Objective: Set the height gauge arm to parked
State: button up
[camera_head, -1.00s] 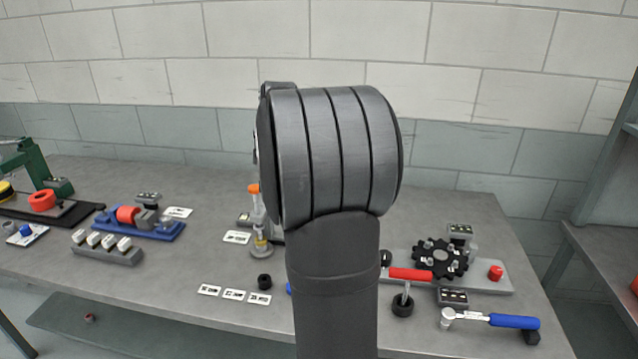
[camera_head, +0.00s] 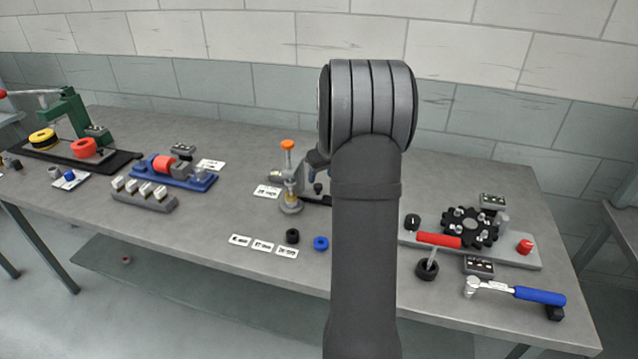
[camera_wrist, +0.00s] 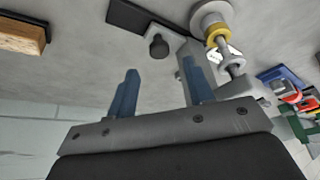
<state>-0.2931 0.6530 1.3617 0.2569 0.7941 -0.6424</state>
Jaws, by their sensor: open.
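The height gauge (camera_head: 288,172) stands mid-bench in the head view, with an orange top, a grey body, a yellow ring and a round grey base; my arm hides part of its right side. In the wrist view the gauge shows its post and yellow ring (camera_wrist: 217,32) at upper right. A black knob (camera_wrist: 158,47) sits beside it. My gripper (camera_wrist: 160,88) is open and empty, its two blue-grey fingers below the knob in the picture, the right one overlapping the gauge body. I cannot tell the gauge arm's setting or any contact.
Small cards (camera_head: 263,246), a black ring (camera_head: 292,236) and a blue ring (camera_head: 321,243) lie in front of the gauge. A blue vise-like fixture (camera_head: 180,175) stands left; a black gear fixture (camera_head: 470,228) and blue-handled wrench (camera_head: 540,297) are right. A wooden-faced block (camera_wrist: 22,38) is in the wrist view.

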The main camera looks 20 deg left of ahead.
aim_at(318, 185)
jog(key=x, duration=0.5)
jog(key=shift+f, duration=0.15)
grip_shut()
jog(key=d, duration=1.1)
jog(key=shift+d, duration=0.25)
